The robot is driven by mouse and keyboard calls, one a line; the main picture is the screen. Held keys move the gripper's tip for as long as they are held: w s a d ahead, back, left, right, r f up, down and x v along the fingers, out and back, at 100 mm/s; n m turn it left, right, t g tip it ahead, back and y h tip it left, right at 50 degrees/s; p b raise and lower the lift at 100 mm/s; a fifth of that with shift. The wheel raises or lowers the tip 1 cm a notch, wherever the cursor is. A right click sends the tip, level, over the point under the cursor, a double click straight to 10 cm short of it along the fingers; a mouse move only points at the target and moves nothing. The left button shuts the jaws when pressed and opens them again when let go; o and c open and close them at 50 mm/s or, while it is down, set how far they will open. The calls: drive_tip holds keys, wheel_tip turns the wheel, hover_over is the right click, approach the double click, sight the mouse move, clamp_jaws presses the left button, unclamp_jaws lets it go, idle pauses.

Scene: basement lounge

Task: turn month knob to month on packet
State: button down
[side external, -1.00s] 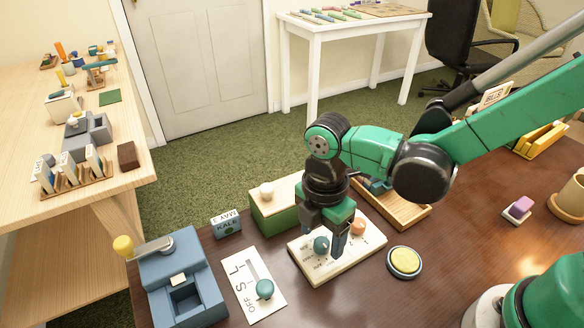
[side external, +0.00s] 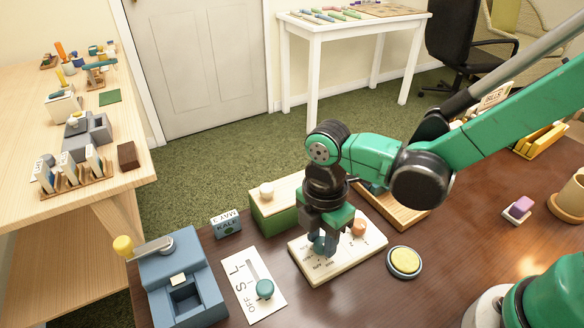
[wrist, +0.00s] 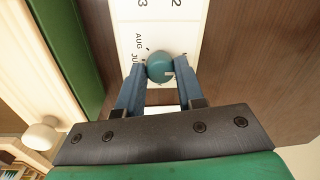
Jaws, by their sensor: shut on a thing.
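The white dial board (side external: 341,268) lies on the dark table with a teal knob (side external: 321,246) and an orange knob (side external: 358,228). My gripper (side external: 322,238) points down and is shut on the teal knob. In the wrist view the fingers (wrist: 160,74) flank the teal knob (wrist: 160,67), which has a short white mark on its right side. AUG and part of a JU label show to its left; other month labels are hidden. The small grey-blue packet (side external: 226,224) stands left of the board; it reads KALE, with lettering like MAY on top.
A green box (side external: 273,212) with a cream knob stands just behind the board. An OFF slider plate (side external: 243,276) and a blue crank device (side external: 181,245) are to the left. A yellow button (side external: 404,262) is close on the right. A wooden tray (side external: 408,215) lies behind my gripper.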

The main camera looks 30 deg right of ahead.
drive_tip(key=shift+m, duration=0.6)
drive_tip(key=m, duration=0.7)
drive_tip(key=shift+m, duration=0.4)
drive_tip(key=m, duration=0.4)
drive_tip(key=shift+y, duration=0.3)
drive_tip(key=shift+m, duration=2.1)
drive_tip(key=c, duration=0.5)
unclamp_jaws()
drive_tip(key=shift+c, duration=0.2)
